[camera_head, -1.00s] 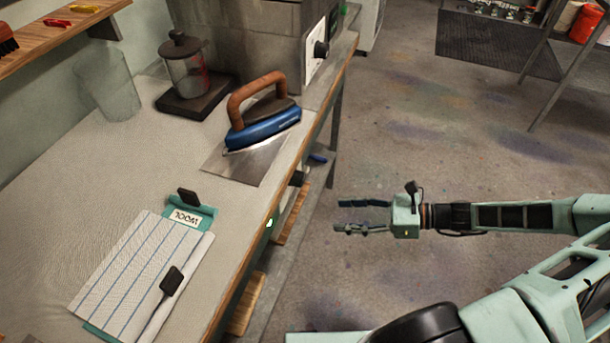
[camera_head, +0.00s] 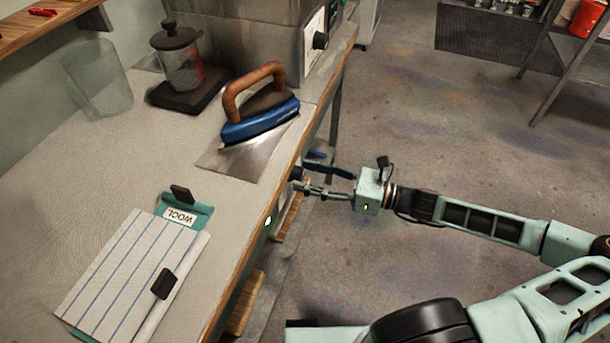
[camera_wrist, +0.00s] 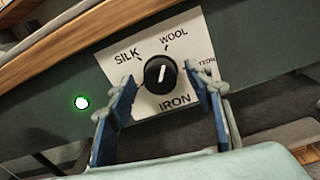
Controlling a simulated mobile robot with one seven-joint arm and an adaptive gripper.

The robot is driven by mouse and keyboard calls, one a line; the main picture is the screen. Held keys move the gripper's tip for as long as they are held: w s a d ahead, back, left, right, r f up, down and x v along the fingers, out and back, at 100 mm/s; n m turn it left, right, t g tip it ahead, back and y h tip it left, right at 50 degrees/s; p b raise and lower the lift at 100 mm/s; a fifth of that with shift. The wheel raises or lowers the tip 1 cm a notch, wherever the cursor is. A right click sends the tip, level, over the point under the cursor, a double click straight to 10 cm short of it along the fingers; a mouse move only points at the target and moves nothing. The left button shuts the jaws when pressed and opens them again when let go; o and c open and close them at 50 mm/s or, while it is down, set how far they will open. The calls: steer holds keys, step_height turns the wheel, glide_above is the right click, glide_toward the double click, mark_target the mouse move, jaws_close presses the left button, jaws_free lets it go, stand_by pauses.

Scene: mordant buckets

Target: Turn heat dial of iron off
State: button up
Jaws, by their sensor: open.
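The heat dial (camera_wrist: 160,74) is a round black knob on a white plate (camera_wrist: 140,57) marked SILK, WOOL and IRON. A label at the right is partly hidden by a finger. The dial's white line points up and slightly right, toward the WOOL mark. My gripper (camera_wrist: 161,82) is open, with one blue finger on each side of the dial; I cannot tell whether they touch it. In the head view my gripper (camera_head: 304,180) is at the table's front edge. The blue iron (camera_head: 258,122) with a brown handle sits on a metal plate on the table.
A green light (camera_wrist: 82,102) glows left of the dial. The wooden table edge (camera_head: 255,225) runs just above the dial panel. A clipboard with striped cloth (camera_head: 120,270) and a lidded jar (camera_head: 182,68) are on the table.

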steer(key=shift+w+a, duration=0.15)
steer(key=shift+a, duration=0.4)
steer(key=c, duration=1.2)
steer(key=shift+o, duration=0.2)
